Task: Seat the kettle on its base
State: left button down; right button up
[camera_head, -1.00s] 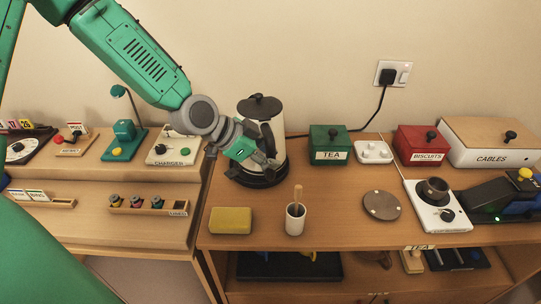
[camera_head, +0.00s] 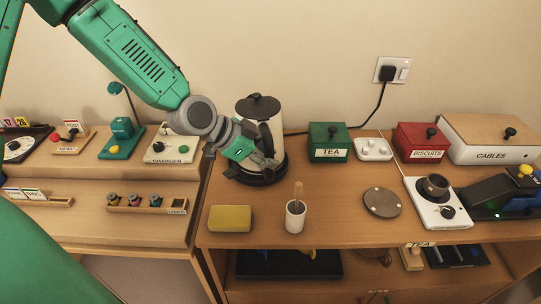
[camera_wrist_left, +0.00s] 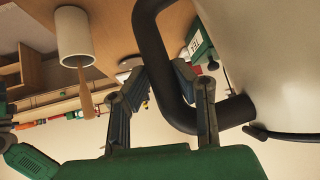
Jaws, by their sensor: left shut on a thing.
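The white kettle (camera_head: 245,120) with a dark lid and dark handle stands over its round black base (camera_head: 236,173) at the back of the desk. My left gripper (camera_head: 268,162) is at the kettle's front right side, shut on the kettle's handle. In the left wrist view, the dark handle (camera_wrist_left: 156,45) runs down between the two fingers (camera_wrist_left: 163,78), with the pale kettle body (camera_wrist_left: 270,60) to the right. The gripper and handle cover part of the kettle's lower side, so I cannot tell whether it sits fully flat on the base. My right gripper is not in view.
A white cup with a stirrer (camera_head: 295,217) and a yellow sponge (camera_head: 230,218) stand in front of the kettle. A green tea box (camera_head: 328,155) is to its right. A black cord (camera_head: 375,113) runs to the wall socket. Bare desk lies between the cup and the round coaster (camera_head: 382,203).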

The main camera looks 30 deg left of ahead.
pick_arm(q)
jog(key=c, duration=1.6)
grip_release()
jog(key=shift+w+a, duration=0.1)
jog(key=shift+s, duration=0.2)
jog(key=shift+s+a+r+p, duration=0.2)
jog(key=shift+s+r+p, duration=0.2)
jog(key=shift+r+p, duration=0.45)
jog(key=p+v, duration=0.3)
jog(key=shift+s+a, duration=0.1)
jog(key=shift+a, duration=0.1)
jog(key=p+v, duration=0.5)
jog(key=p, duration=0.1)
jog(key=shift+s+a+r, duration=0.15)
jog(key=shift+s+r, duration=0.05)
jog(key=shift+s, duration=0.1)
